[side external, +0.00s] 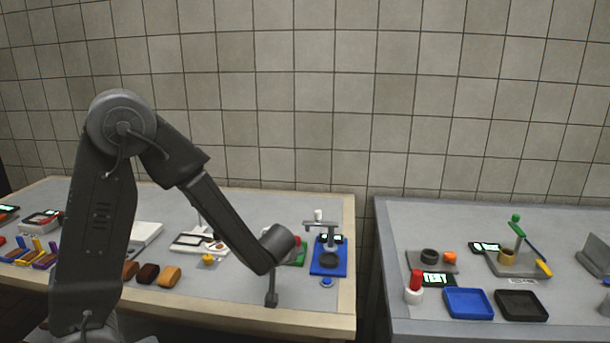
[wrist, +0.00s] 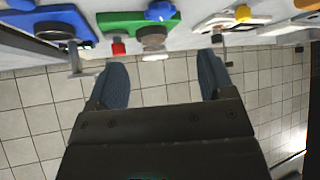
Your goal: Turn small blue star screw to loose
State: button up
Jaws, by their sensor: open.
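A small blue knob (side external: 327,282) stands at the front of the blue device (side external: 318,268) near the right end of the left table. In the wrist view the blue device (wrist: 66,14) is at the upper left, with a blue knob (wrist: 21,4) at the picture edge. A larger-looking blue knob (wrist: 160,11) sits on the green device (wrist: 118,20). The star shape is too small to make out. My gripper (side external: 271,299) hangs to the left of the small knob, near the table front. In the wrist view my gripper (wrist: 162,59) is open and empty, its fingers wide apart.
The green device (side external: 301,254) is mostly behind my arm. A white device (side external: 192,241) and brown and orange blocks (side external: 148,273) lie further left. A gap separates this table from the right table (side external: 400,320). The table's front right corner is clear.

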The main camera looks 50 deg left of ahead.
jog(key=shift+w+a+r+g+h, duration=0.65)
jog(key=shift+a+r+g+h, duration=0.25)
jog(key=shift+a+r+h, duration=1.1)
jog(key=x, duration=1.3)
jog(key=shift+d+f, duration=0.15)
jog(key=shift+d, duration=0.2)
jog(key=shift+m+t+h, duration=0.3)
jog(key=shift+m, duration=0.4)
jog(key=w+d+r+m+t, duration=0.1)
jog(key=d+r+t, duration=0.2)
jog(key=r, duration=0.6)
jog(key=d+r+m+t+h, duration=0.1)
jog(key=d+r+m+t, duration=0.1)
jog(key=d+r, duration=0.4)
jog(key=w+d+r+m+t+h, duration=0.1)
jog(key=d+r+t, duration=0.3)
jog(key=r, duration=1)
jog(key=shift+w+d+r+m+t, duration=0.3)
jog(key=shift+d+m+t, duration=0.1)
jog(key=shift+d+m, duration=0.25)
